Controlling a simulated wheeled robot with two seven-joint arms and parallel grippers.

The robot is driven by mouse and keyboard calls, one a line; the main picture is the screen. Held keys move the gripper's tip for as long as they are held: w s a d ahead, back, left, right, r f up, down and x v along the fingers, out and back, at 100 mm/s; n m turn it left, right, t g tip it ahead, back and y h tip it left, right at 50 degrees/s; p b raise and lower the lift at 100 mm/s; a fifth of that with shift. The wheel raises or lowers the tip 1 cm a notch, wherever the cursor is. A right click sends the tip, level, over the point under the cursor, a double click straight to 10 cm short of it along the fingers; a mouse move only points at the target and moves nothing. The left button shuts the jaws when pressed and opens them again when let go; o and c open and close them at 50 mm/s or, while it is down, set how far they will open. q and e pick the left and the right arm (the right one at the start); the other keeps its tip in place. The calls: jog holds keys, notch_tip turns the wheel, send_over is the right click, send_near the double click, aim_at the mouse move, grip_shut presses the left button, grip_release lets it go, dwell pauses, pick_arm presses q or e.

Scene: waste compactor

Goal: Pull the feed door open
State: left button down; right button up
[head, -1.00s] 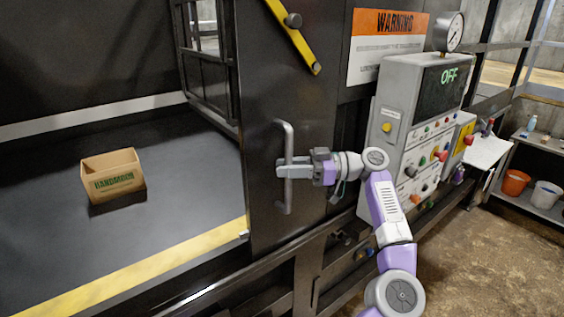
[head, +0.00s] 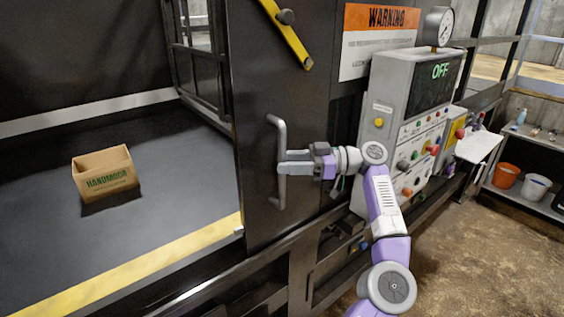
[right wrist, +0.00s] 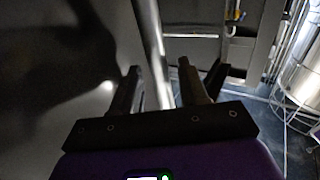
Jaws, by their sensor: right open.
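The feed door (head: 262,100) is a dark panel standing at the right side of a wide opening, through which the chamber floor shows. Its upright grey bar handle (head: 281,190) is on the panel. My right gripper (head: 285,162) is open at the handle's middle, its fingers pointing left. In the right wrist view the handle (right wrist: 148,30) runs up between the two spread fingers (right wrist: 157,72); I cannot tell whether they touch it. My left gripper is not in view.
An open cardboard box (head: 107,178) sits on the dark chamber floor behind a yellow edge strip (head: 150,264). A control panel (head: 385,95) reading OFF stands to the right of the door. A shelf with buckets (head: 535,187) is at far right.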

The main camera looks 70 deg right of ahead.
jog(key=p+v, duration=0.1)
jog(key=v, duration=0.5)
jog(key=shift+p, duration=0.35)
jog(key=shift+w, duration=0.1)
